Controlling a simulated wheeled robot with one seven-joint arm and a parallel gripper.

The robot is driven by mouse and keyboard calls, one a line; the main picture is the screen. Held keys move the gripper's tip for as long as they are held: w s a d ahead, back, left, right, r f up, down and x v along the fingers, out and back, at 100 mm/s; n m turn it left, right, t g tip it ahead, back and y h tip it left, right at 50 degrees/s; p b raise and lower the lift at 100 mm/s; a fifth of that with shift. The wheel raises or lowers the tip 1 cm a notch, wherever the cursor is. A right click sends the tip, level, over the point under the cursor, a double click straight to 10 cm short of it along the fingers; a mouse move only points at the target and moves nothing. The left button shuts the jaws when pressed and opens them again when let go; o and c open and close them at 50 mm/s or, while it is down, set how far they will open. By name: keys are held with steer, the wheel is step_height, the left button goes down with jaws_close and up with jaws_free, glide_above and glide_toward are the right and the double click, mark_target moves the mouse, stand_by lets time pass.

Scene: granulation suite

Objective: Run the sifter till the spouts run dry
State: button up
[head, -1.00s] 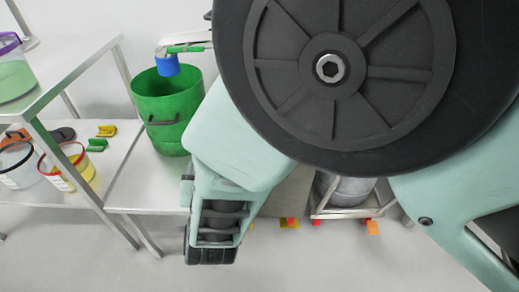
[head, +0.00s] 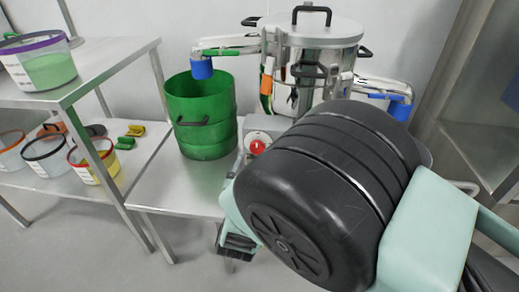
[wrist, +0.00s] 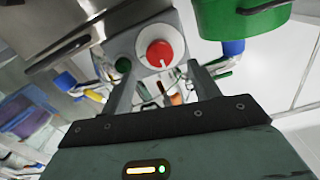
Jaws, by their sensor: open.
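The sifter (head: 318,38) is a shiny steel vessel with a flat lid and black handles. Its left spout with a blue end (head: 202,69) hangs over a green bin (head: 203,126). Its right spout also has a blue end (head: 400,110); what is below it is hidden behind my arm. A grey control box (head: 268,128) with a red knob (head: 257,146) stands in front. The wrist view shows the red knob (wrist: 160,53) and a green button (wrist: 123,65) beside it. My gripper (wrist: 160,68) is open and empty, its fingers pointing toward the box. Contact cannot be told.
A steel table (head: 165,195) carries the green bin. A steel rack (head: 110,62) at left holds a purple-rimmed tub (head: 45,66), with several tubs and yellow and green clips on its lower shelf. A steel cabinet (head: 470,130) stands at right. Floor shows at front left.

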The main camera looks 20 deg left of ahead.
mark_target(257, 149)
steer(key=x, duration=0.6)
steer(key=shift+w+a+b, duration=0.1)
steer(key=shift+w+b, duration=0.05)
steer(key=shift+b, duration=0.15)
steer(key=c, duration=1)
steer(key=shift+o, duration=0.2)
